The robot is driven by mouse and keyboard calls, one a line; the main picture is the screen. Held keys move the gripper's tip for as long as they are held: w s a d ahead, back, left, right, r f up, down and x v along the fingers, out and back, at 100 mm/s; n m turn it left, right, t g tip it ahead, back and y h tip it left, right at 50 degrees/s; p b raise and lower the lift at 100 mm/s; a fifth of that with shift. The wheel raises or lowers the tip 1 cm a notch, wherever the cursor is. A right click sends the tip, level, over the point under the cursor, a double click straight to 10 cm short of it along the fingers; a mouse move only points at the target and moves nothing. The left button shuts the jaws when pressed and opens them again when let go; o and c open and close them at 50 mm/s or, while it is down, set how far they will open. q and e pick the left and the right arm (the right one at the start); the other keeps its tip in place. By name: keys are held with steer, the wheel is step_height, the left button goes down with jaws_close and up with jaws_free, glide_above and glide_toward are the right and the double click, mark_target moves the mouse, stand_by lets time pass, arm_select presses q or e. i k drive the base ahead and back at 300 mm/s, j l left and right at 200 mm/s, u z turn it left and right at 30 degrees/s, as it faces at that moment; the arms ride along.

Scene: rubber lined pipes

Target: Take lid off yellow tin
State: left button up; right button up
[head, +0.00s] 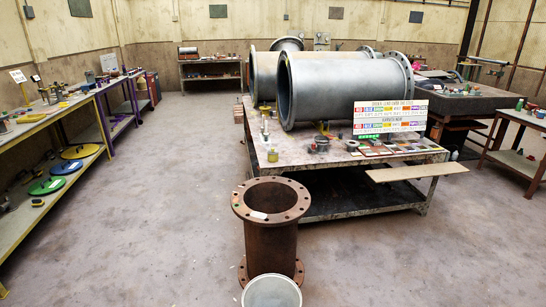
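I cannot pick out a yellow tin or its lid for certain. Neither of my grippers is in view.
A rusty flanged pipe (271,235) stands upright on the floor before the table. A pale round-topped object (271,293) is at the bottom edge. A left bench (30,130) holds small items, with coloured discs on its lower shelf. Floor on both sides is clear.

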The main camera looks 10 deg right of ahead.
mark_target(272, 151)
steer(key=i+j+u, duration=0.8)
steer(key=i, duration=0.5)
steer(key=i+j+u, duration=0.15)
steer(key=i, duration=0.55)
steer(key=i+z, duration=0.35)
steer(key=i, duration=0.25)
steer(key=i+j+z, duration=0.1)
steer(key=i+z, duration=0.3)
steer(key=i, duration=0.25)
steer(key=i+z, duration=0.3)
steer(key=i, duration=0.35)
steer(key=i+j+z, duration=0.15)
steer(key=i+z, duration=0.15)
steer(key=i, duration=0.35)
steer(key=i+l+z, duration=0.15)
steer(key=z, duration=0.25)
steer(key=i+z, duration=0.65)
steer(key=z, duration=0.15)
steer(key=i+l+z, duration=0.25)
steer(key=i, duration=0.35)
steer(key=j, duration=0.1)
